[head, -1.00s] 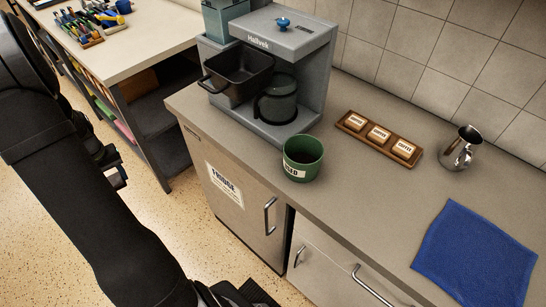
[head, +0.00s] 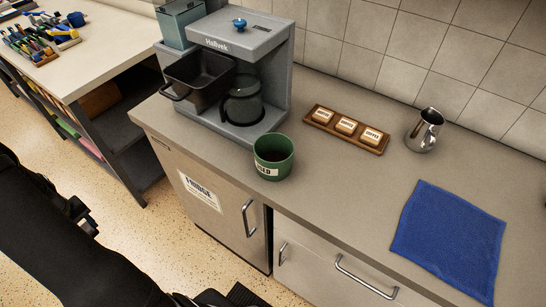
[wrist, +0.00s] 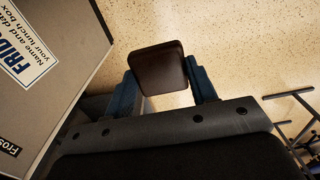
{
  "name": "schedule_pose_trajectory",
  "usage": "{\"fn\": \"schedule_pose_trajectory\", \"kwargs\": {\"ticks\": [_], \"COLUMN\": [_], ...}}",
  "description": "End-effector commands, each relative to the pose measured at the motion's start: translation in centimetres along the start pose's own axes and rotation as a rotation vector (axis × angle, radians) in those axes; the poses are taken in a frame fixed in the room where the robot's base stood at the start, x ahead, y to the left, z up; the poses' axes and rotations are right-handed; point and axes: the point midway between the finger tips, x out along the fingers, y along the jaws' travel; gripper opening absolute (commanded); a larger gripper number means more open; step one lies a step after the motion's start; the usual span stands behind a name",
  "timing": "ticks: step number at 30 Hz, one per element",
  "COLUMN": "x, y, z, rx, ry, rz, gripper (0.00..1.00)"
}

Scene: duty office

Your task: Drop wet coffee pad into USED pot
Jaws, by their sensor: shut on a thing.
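The wet coffee pad (wrist: 158,68) is a dark brown, rounded square in the wrist view. My gripper (wrist: 163,82) is shut on it, with a blue-grey finger on each side. Speckled floor lies below the pad. In the head view the fingertips and the pad are out of sight, and only my dark arm shows at lower left. The green USED pot (head: 273,156) stands upright on the counter, its label facing front. Its inside looks dark and its bottom is hidden.
The coffee machine (head: 218,37) with its black drawer (head: 197,81) pulled out stands behind the pot. A wooden tray of coffee packs (head: 318,122), a steel jug (head: 424,130) and a blue cloth (head: 450,240) lie to the right. The fridge front (wrist: 55,65) is close left of my gripper.

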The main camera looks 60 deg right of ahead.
Motion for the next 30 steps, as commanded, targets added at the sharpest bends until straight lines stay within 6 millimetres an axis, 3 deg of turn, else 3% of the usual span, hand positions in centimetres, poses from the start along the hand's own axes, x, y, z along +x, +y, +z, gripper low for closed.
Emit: {"fn": "schedule_pose_trajectory", "kwargs": {"ticks": [11, 16, 20, 25, 30], "x": [0.0, -1.2, -4.3, -10.1, -16.2], "y": [0.0, 1.2, 4.2, 9.9, 15.8], "z": [0.0, -0.9, -2.8, -5.0, -6.0], "rx": [0.0, -0.006, -0.026, -0.066, -0.103], "ry": [0.0, 0.003, 0.007, 0.009, 0.007], "rz": [0.0, 0.0, 0.001, 0.002, 0.003], "gripper": [0.3, 0.3, 0.3, 0.3, 0.3]}}
